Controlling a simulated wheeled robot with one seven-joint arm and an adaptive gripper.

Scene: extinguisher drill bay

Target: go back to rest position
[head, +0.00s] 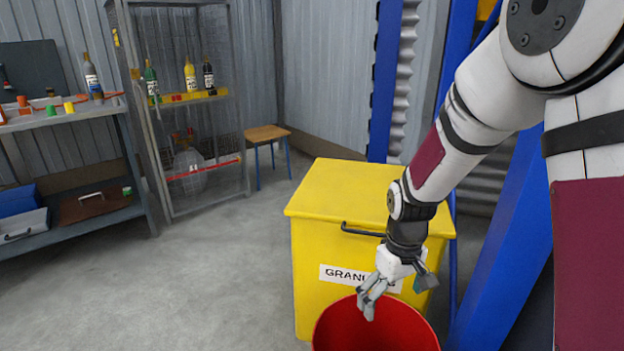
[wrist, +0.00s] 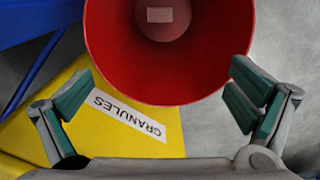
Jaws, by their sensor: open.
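My gripper (head: 370,298) is open and empty. In the head view it points down over the rim of a red bucket (head: 345,332), in front of a yellow bin. In the wrist view its two green-padded fingers (wrist: 158,103) are spread wide apart. Between and beyond them the red bucket (wrist: 110,45) opens toward the camera. A small pale rectangular patch or object (wrist: 159,15) shows at the bucket's bottom. I cannot tell which it is.
The yellow bin (head: 310,255) labelled GRANULES stands behind the bucket. Blue uprights (head: 505,255) rise at right. A wire cage (head: 205,180) with bottles, a shelf bench (head: 65,120) and a wooden stool (head: 267,134) stand at the back left. The floor at left is clear.

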